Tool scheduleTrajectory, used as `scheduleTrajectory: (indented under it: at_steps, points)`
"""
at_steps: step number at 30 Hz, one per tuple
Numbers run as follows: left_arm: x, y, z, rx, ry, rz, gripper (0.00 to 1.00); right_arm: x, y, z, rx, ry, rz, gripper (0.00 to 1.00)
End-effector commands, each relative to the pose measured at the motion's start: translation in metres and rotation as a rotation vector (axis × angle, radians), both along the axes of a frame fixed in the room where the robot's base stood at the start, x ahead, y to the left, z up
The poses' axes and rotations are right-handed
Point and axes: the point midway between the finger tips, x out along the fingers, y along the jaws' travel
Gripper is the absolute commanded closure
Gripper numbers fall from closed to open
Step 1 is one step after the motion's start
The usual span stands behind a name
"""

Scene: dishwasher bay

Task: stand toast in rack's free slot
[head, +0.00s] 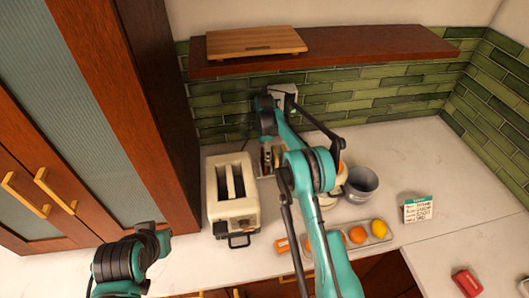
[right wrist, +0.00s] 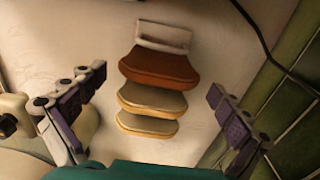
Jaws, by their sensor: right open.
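In the right wrist view, a brown toast slice (right wrist: 160,67) stands beside the whitish end of the rack (right wrist: 163,37). Two paler slices (right wrist: 150,98) (right wrist: 147,124) follow below it in a row. The rest of the rack is hidden by the slices, and I cannot tell which slot is free. My right gripper (right wrist: 157,84) is open, its fingers apart on either side of the row and not touching it. In the head view my right gripper (head: 267,158) points down behind the toaster's right side. My left gripper is out of view; only its arm shows at lower left.
A cream toaster (head: 248,207) with two dark slots stands left of my right arm. A grey bowl (head: 362,183), a fruit tray (head: 383,238), and a small sign (head: 418,208) lie to the right. A wooden shelf (head: 350,45) overhangs the back; a tall cabinet (head: 150,110) bounds the left.

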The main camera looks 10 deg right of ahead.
Motion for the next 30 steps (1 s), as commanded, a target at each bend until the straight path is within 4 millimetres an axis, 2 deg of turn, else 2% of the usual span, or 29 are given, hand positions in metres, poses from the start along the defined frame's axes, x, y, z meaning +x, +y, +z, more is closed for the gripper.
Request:
scheduleTrajectory:
  at_steps: [5,12,18,30]
  points:
    - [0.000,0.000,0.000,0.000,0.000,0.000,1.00,0.000,0.000,0.010,0.000,0.000,0.000,0.00]
    - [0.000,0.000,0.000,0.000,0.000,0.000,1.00,0.000,0.000,0.051,0.000,0.000,0.000,0.00]
    - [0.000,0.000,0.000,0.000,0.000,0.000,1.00,0.000,0.000,0.072,0.000,0.000,0.000,0.00]
    - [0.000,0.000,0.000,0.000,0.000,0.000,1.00,0.000,0.000,0.075,0.000,0.000,0.000,0.00]
